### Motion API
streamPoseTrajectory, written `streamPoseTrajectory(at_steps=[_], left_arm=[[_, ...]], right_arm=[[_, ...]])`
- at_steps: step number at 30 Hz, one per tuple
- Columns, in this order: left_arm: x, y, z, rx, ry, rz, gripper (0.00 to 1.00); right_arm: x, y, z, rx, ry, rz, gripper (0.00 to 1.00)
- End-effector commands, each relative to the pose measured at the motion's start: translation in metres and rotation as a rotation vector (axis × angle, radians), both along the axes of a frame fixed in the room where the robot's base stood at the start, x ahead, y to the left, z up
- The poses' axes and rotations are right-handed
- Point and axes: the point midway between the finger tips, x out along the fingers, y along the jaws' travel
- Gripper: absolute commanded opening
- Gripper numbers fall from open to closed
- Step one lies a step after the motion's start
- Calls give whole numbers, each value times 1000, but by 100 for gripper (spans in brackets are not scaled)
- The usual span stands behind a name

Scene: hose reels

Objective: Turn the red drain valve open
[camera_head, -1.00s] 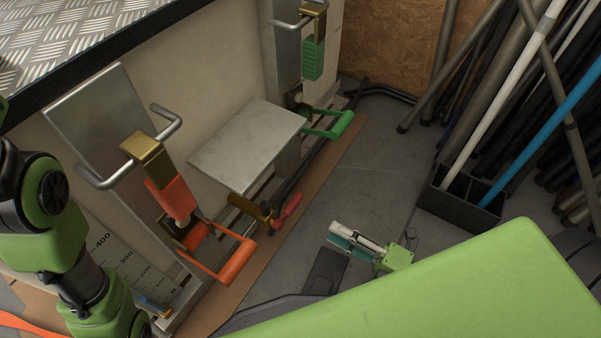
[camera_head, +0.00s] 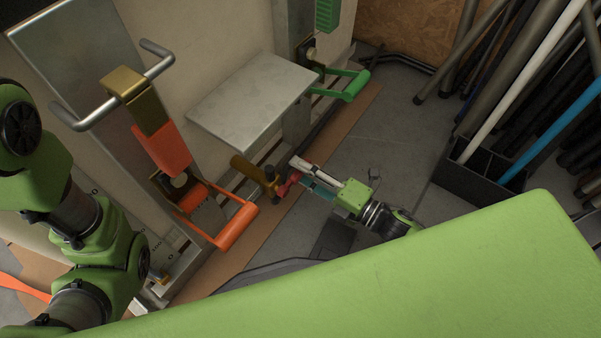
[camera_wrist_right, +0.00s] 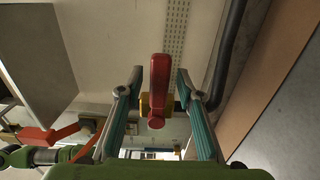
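The red drain valve handle (camera_head: 285,187) sits at the end of a brass pipe (camera_head: 247,171), low on the machine's front between the orange and green levers. In the right wrist view the red handle (camera_wrist_right: 160,85) runs upright, with a brass part behind it. My right gripper (camera_head: 300,176) is at the handle. In the wrist view its two teal-padded fingers (camera_wrist_right: 158,88) are open on either side of the handle, with a gap on both sides. In the head view the fingers partly cover the handle.
An orange lever (camera_head: 236,228) stands left of the valve and a green lever (camera_head: 352,88) behind it to the right. A grey metal plate (camera_head: 250,100) juts out above the pipe. A black rack (camera_head: 475,180) with poles stands at right. Floor between is clear.

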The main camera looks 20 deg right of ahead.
Motion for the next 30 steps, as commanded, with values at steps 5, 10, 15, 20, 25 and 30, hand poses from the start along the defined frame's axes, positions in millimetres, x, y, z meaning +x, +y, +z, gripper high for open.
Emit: streamPoseTrajectory(at_steps=[5,10,15,20,25,30], left_arm=[[0,0,-2,0,0,0,25],[0,0,-2,0,-1,0,25],[0,0,-2,1,-1,0,25],[0,0,-2,1,-1,-1,25],[0,0,0,0,-1,-1,25],[0,0,6,0,0,0,25]], right_arm=[[4,3,1,-1,-1,-1,33],[4,3,1,-1,-1,-1,33],[4,3,0,-1,-1,-1,0],[4,3,1,-2,-1,0,0],[7,2,3,-19,-16,-1,0],[17,3,9,-76,-60,-1,0]])
